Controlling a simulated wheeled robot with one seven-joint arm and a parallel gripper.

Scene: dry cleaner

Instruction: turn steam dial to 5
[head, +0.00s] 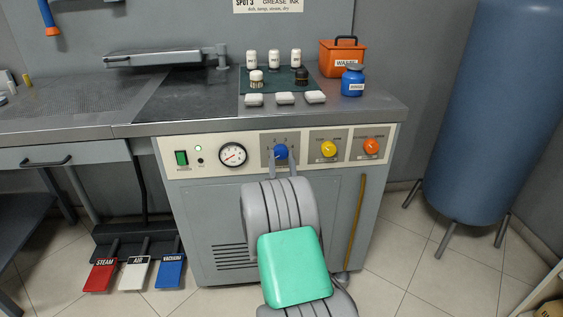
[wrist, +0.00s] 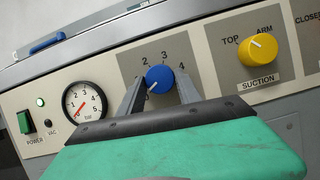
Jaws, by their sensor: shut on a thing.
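The blue steam dial (head: 280,151) sits on a grey plate in the machine's cream front panel. My gripper (head: 281,158) reaches it from the front, with one finger on each side, shut on the dial. In the wrist view the blue dial (wrist: 159,78) shows between the fingertips of my gripper (wrist: 160,88). Its white pointer mark aims to the lower left, below the 2. The numbers 2, 3 and 4 show around the top of the dial. The fingers hide the lower sides of the scale, so 1 and 5 cannot be read there.
A pressure gauge (wrist: 84,106) marked in bar is left of the dial, beside a green power switch (head: 181,159). A yellow suction knob (head: 328,149) and an orange knob (head: 371,146) sit close on the right. The worktop edge (head: 270,122) juts above the panel.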

